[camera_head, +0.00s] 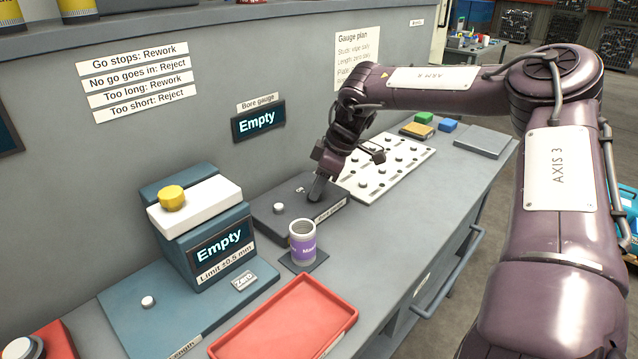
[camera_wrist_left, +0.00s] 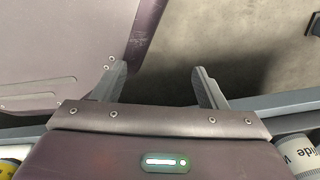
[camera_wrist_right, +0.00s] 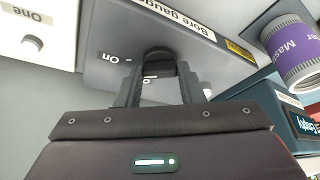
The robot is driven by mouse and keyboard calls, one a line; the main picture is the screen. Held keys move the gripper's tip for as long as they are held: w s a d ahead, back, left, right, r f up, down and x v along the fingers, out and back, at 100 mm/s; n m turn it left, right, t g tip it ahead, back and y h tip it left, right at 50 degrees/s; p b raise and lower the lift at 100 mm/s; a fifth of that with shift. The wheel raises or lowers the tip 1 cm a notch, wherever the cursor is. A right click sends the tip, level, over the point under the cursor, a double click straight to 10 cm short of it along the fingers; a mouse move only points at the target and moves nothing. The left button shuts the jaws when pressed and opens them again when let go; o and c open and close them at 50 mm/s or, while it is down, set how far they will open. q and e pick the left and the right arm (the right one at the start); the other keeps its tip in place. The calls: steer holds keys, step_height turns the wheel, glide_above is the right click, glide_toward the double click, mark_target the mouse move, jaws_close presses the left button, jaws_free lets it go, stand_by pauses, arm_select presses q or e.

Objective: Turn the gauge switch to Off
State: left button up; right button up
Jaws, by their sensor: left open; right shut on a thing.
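The gauge switch is a dark knob (camera_wrist_right: 160,62) on the dark grey bore gauge box (camera_wrist_right: 205,48); an "On" mark sits beside it in the right wrist view. Another mark lies partly hidden between the fingers, and I cannot tell which setting the switch points at. My right gripper (camera_wrist_right: 157,78) is shut on the switch. In the head view the right gripper (camera_head: 317,190) comes down onto the far right part of the bore gauge box (camera_head: 262,222) and hides the switch. My left gripper (camera_wrist_left: 158,78) is open and empty, seen only in the left wrist view.
A purple and white Master ring (camera_head: 303,244) stands close in front of the box. A white plate with pegs (camera_head: 375,180) lies to the right. A red tray (camera_head: 285,318) and a blue length gauge (camera_head: 215,245) are nearer. The "Bore gauge" display (camera_head: 257,121) reads "Empty".

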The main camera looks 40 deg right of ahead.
steer(key=n, duration=0.1)
steer(key=n+g, duration=0.1)
steer(key=n, duration=0.1)
steer(key=shift+w+d+n+y+p, duration=0.15)
steer(key=shift+n+y+p, duration=0.15)
steer(key=shift+y+p, duration=0.1)
steer(key=n, duration=0.2)
steer(key=shift+w+n+g+y, duration=0.1)
steer(key=shift+n+g+y, duration=0.2)
steer(key=shift+n+g, duration=0.1)
steer(key=shift+w+d+n+g, duration=0.1)
steer(key=shift+n+g, duration=0.4)
steer(key=shift+n, duration=0.7)
arm_select(q)
steer(key=shift+s+a+f+p, duration=0.1)
steer(key=shift+s+a+p, duration=0.05)
steer(key=shift+s, duration=0.55)
steer(key=shift+s+a+p, duration=0.15)
steer(key=shift+s, duration=0.55)
arm_select(e)
steer(key=shift+w+n+g, duration=0.1)
steer(key=shift+n+g, duration=0.4)
steer(key=shift+n, duration=0.7)
arm_select(q)
steer(key=shift+s, duration=0.6)
